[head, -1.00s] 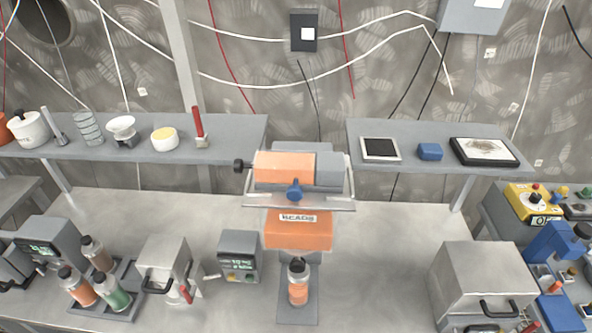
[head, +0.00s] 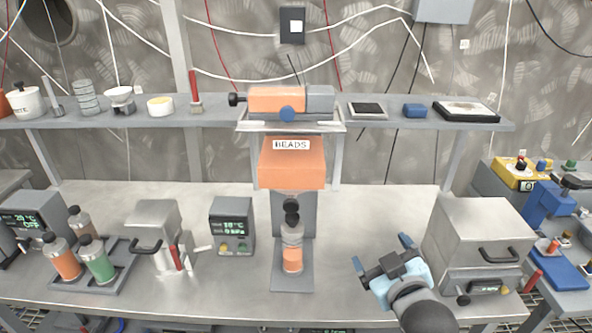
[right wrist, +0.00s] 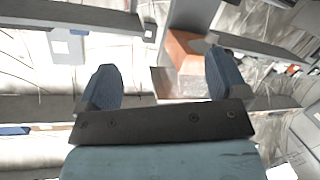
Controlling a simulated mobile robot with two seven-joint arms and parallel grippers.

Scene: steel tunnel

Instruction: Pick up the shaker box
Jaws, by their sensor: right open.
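No label marks a shaker box, and I cannot tell for certain which thing it is. A small blue box (head: 414,110) lies on the upper shelf, right of a dark square plate. An orange box labelled BEADS (head: 291,170) is at the middle, under an orange and grey cylinder unit (head: 290,99); an orange block in the right wrist view (right wrist: 187,55) looks like the same box. My right gripper (head: 382,252) is open and empty, low over the bench, left of a grey handled box. Its spread fingers also show in the right wrist view (right wrist: 160,80). My left gripper is out of view.
A bottle with orange contents (head: 292,255) stands at the bench centre. The grey handled box (head: 480,228) is at right. Bottles in a tray (head: 70,285) and a lidded grey unit (head: 152,218) are at left. The shelf (head: 150,113) overhangs the bench's back.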

